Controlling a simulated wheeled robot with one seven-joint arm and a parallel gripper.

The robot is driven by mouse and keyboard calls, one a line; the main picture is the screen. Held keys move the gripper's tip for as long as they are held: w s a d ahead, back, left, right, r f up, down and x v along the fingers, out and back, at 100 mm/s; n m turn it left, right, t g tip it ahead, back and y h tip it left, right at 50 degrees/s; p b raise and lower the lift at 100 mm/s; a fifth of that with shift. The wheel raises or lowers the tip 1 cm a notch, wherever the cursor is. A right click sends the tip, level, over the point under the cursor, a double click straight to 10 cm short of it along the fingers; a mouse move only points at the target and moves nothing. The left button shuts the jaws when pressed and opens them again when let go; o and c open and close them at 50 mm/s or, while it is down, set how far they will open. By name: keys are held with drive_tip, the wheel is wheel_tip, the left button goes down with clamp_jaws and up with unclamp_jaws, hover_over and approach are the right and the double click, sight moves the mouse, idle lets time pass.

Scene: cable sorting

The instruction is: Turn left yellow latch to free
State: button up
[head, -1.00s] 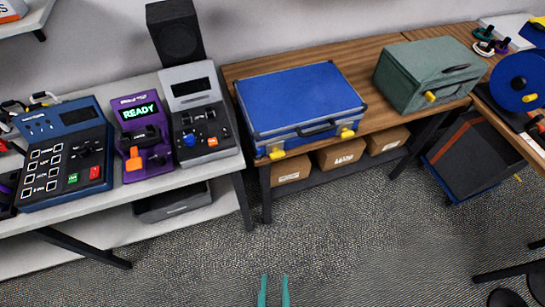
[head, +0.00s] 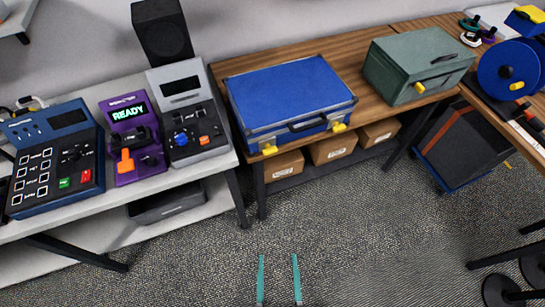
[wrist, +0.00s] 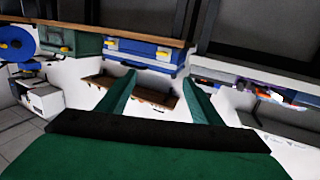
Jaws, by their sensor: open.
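A blue case (head: 290,92) with grey edges and a black handle lies closed on the wooden bench. Its left yellow latch (head: 270,150) sits low on the front face near the left corner. The right yellow latch (head: 338,127) is near the right corner. My gripper (head: 279,258) is open and empty, its teal fingers over the floor in front of the bench, well short of the case. In the wrist view the gripper (wrist: 159,78) points toward the blue case (wrist: 145,51), with a clear gap between. The latches are small there.
A green box (head: 415,68) with a yellow latch stands right of the case. Left are a grey console (head: 185,120) and a purple READY device (head: 133,140). Cardboard boxes (head: 333,147) sit on the shelf below. The carpet (head: 350,225) in front is clear.

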drive_tip(key=w+d+f+n+t+y, duration=0.2)
drive_tip(key=w+f+t, duration=0.15)
drive_tip(key=w, duration=0.85)
drive_tip(key=n+y, duration=0.2)
drive_tip(key=y, duration=0.4)
approach(270, 151)
drive_tip(key=x, duration=0.7)
drive_tip(key=shift+w+f, duration=0.3)
drive_tip(key=shift+w, duration=0.1)
drive_tip(key=shift+c, duration=0.3)
drive_tip(key=c, duration=1)
